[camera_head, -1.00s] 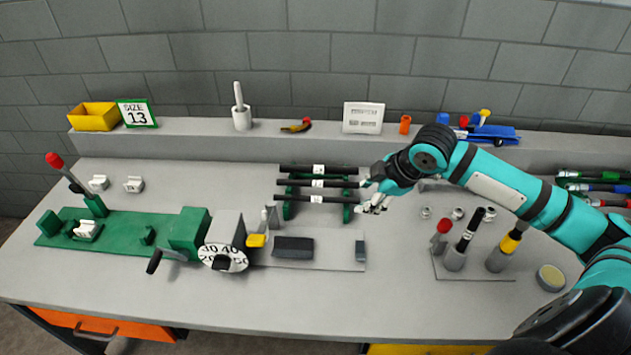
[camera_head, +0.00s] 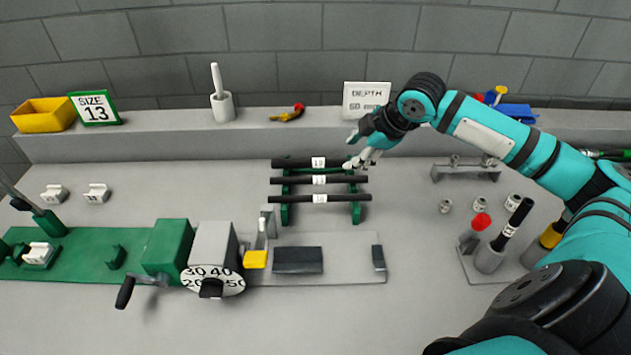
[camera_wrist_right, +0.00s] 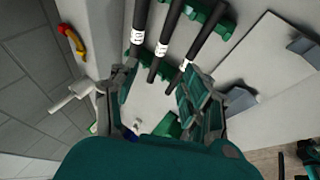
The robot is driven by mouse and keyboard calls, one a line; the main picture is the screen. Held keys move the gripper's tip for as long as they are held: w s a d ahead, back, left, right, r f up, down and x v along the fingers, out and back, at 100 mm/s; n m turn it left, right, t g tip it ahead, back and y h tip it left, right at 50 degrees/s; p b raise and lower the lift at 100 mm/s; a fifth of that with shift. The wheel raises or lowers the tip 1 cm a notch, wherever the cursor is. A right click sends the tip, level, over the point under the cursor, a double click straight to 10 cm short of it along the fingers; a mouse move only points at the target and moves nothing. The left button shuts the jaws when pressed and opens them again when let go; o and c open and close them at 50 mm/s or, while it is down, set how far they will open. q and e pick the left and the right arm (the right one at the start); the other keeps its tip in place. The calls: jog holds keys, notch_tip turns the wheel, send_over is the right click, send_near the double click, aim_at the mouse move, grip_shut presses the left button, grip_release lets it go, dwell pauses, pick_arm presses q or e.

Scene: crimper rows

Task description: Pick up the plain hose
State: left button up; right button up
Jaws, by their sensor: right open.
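Three black hoses with white labels lie side by side on a green rack (camera_head: 285,214): a back hose (camera_head: 295,162), a middle hose (camera_head: 290,181) and a front hose (camera_head: 290,199). I cannot read the labels or tell which is the plain hose. My right gripper (camera_head: 357,152) is open and empty at the right end of the back hose. In the right wrist view the open fingers (camera_wrist_right: 152,92) stand apart, with the hose ends appearing between or above them; contact is not clear. My left gripper is out of view.
A green crimper machine (camera_head: 165,247) with a dial and crank stands front left. Holders with upright tools (camera_head: 488,258) stand at the right. A depth sign (camera_head: 366,98) stands on the back ledge behind my gripper.

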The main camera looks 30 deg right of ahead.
jog(key=p, duration=0.1)
send_near(324, 178)
jog(key=x, duration=0.4)
jog(key=shift+w+f+p, duration=0.25)
jog(key=shift+f+p, duration=0.05)
jog(key=x, duration=0.4)
jog(key=shift+a+f+p, duration=0.1)
jog(key=shift+f+p, duration=0.15)
jog(key=shift+p, duration=0.1)
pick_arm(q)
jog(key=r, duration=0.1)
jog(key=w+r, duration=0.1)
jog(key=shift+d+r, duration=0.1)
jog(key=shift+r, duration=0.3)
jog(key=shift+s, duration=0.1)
pick_arm(e)
jog(key=shift+c, duration=0.2)
grip_shut()
